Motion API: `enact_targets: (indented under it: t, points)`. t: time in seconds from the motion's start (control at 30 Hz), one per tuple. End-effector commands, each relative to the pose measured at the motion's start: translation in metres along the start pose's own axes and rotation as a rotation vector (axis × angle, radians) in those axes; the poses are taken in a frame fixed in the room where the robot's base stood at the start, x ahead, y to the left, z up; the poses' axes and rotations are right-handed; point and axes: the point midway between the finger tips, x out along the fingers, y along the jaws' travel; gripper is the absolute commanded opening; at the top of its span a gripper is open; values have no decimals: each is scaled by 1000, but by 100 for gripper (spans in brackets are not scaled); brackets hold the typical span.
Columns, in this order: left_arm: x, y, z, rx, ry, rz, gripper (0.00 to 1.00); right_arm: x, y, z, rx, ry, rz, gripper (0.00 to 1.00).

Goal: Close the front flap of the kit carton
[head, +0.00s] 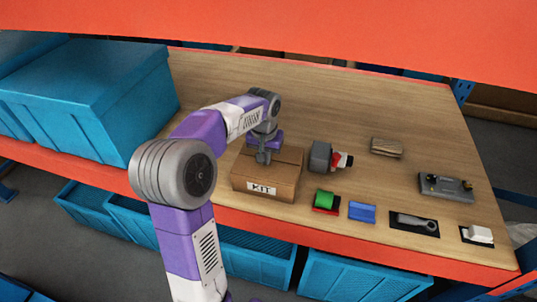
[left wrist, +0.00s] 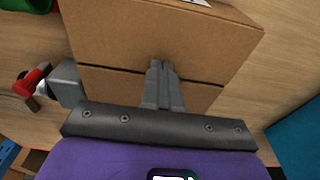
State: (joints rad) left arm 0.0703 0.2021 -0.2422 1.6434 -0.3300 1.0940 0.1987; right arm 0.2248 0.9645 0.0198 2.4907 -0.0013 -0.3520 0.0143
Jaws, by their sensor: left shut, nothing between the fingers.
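The kit carton (head: 283,186) is a brown box with a white KIT label on its front face, standing near the shelf's front edge. In the left wrist view its front flap (left wrist: 110,35) lies flat, level with the rear flap (left wrist: 95,82), with a thin dark seam between them. My left gripper (head: 263,158) is over the carton's top, fingers shut and empty. In the left wrist view its fingertips (left wrist: 160,64) are at the seam; I cannot tell whether they touch the cardboard. My right gripper is not in view.
A grey and red tool (head: 320,156) stands just right of the carton. A large blue bin (head: 95,100) is at left. Orange shelf beam (head: 300,30) overhead.

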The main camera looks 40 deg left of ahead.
Motion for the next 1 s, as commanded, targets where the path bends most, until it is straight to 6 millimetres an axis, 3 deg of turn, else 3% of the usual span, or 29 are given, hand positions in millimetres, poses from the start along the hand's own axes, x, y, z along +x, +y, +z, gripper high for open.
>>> enact_targets:
  t: [0.67,1.0]
  points:
    - [-23,2,-2,3,2,1,0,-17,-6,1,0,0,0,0]
    - [-77,2,-3,4,3,1,0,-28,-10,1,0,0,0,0]
